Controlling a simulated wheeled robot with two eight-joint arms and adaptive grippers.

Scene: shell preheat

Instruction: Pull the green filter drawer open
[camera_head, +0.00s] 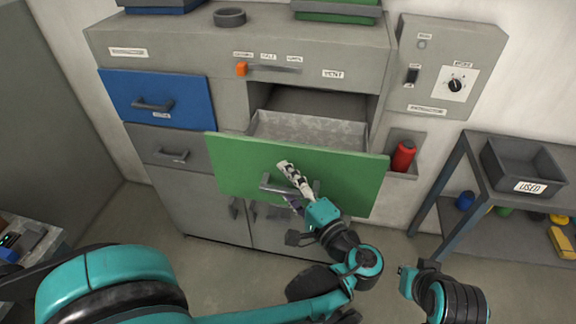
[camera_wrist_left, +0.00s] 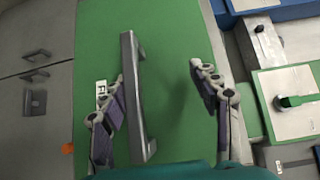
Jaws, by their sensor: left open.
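The green filter drawer (camera_head: 235,165) stands pulled out from the grey cabinet, with its grey inner tray (camera_head: 310,130) showing behind the front. Its grey bar handle (camera_head: 272,187) is partly hidden by my left gripper (camera_head: 290,182) in the head view. In the left wrist view, the green front (camera_wrist_left: 170,30) fills the middle, and the handle (camera_wrist_left: 133,100) lies between the open fingers of my left gripper (camera_wrist_left: 158,78), nearer the left finger. Whether that finger touches the handle is unclear.
A blue drawer (camera_head: 180,97) is shut at the left of the cabinet (camera_head: 205,205). An orange knob (camera_head: 241,69) sits on a bar above the green drawer. A red bottle (camera_head: 403,156) and a shelf with a bin marked USED (camera_head: 515,178) stand right.

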